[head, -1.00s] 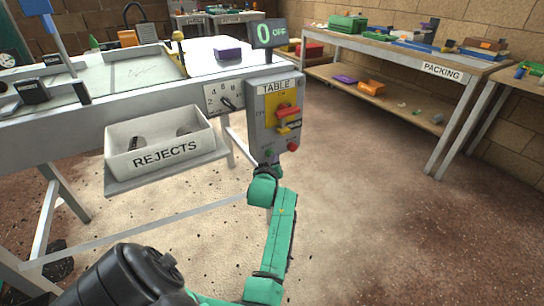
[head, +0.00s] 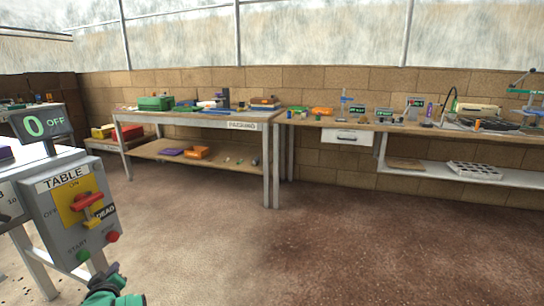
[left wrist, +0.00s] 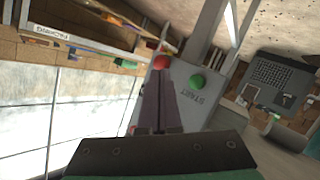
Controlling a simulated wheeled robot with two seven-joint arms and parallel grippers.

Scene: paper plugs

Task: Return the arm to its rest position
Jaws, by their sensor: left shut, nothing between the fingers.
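My left gripper (head: 114,268) shows at the lower left of the head view, on the end of my green arm, just below the grey TABLE control box (head: 70,215). In the left wrist view its two dark fingers (left wrist: 160,98) are shut together with nothing between them. They point toward the box face, beside the green START button (left wrist: 197,82) and a red button (left wrist: 161,62). Whether the fingers touch the box I cannot tell. The box also carries a red switch handle (head: 89,200) on a yellow plate. My right gripper is not in view.
The packing bench (head: 190,119) and a long workbench (head: 345,126) with several items stand along the brick wall. The brown floor (head: 300,250) in front of them is open.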

